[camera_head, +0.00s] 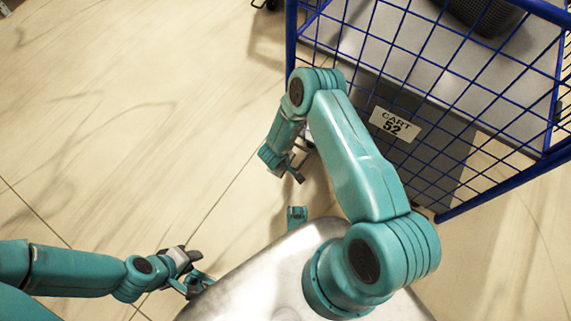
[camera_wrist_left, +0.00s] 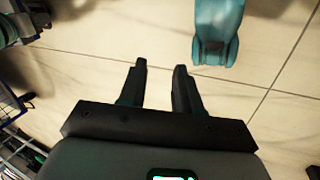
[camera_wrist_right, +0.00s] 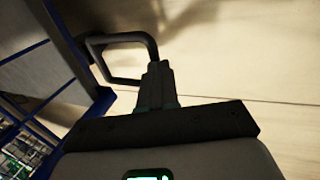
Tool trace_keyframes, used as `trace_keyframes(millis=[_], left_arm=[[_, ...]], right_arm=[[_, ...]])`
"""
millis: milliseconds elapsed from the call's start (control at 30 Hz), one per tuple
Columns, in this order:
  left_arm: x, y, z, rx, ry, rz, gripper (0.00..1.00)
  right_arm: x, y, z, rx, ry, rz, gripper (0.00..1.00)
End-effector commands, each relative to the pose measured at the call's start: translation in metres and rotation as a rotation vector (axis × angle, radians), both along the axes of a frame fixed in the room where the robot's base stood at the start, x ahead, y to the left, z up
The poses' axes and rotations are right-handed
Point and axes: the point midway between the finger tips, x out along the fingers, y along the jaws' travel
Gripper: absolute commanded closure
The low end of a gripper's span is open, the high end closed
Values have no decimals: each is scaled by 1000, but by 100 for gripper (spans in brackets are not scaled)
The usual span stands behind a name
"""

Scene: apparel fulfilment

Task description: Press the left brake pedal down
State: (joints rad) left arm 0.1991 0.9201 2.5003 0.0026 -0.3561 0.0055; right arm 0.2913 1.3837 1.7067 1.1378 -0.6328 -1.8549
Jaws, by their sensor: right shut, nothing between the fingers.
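A dark grey loop-shaped pedal (camera_wrist_right: 118,38) juts from beside the blue cart frame in the right wrist view; I take it for the left brake pedal. My right gripper (camera_wrist_right: 159,68) is shut and empty, its fingertips at the loop's right end. I cannot tell whether they touch it. In the head view my right gripper (camera_head: 292,172) points down beside the cart's near left corner, and the pedal is not clear there. My left gripper (camera_wrist_left: 160,68) is open and empty over bare floor, away from the cart; it also shows in the head view (camera_head: 196,268).
The blue wire cart (camera_head: 440,75) with a "CART 52" label (camera_head: 394,124) fills the upper right of the head view. A dark basket (camera_head: 482,14) is at its top. The pale tiled floor (camera_head: 130,120) to the left is clear.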

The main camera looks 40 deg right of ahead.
Motion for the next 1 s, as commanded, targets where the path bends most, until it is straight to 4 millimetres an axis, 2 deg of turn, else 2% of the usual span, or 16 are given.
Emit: trace_keyframes(millis=[100, 433, 1000], left_arm=[[2, 1, -10, 2, -3, 6, 67], [13, 4, -27, 9, -40, 14, 67], [19, 5, -33, 12, -60, 16, 67]], right_arm=[[0, 1, -14, 1, 1, 1, 100], [-1, 2, -36, 2, 1, 1, 100], [-1, 3, -44, 2, 1, 1, 100]])
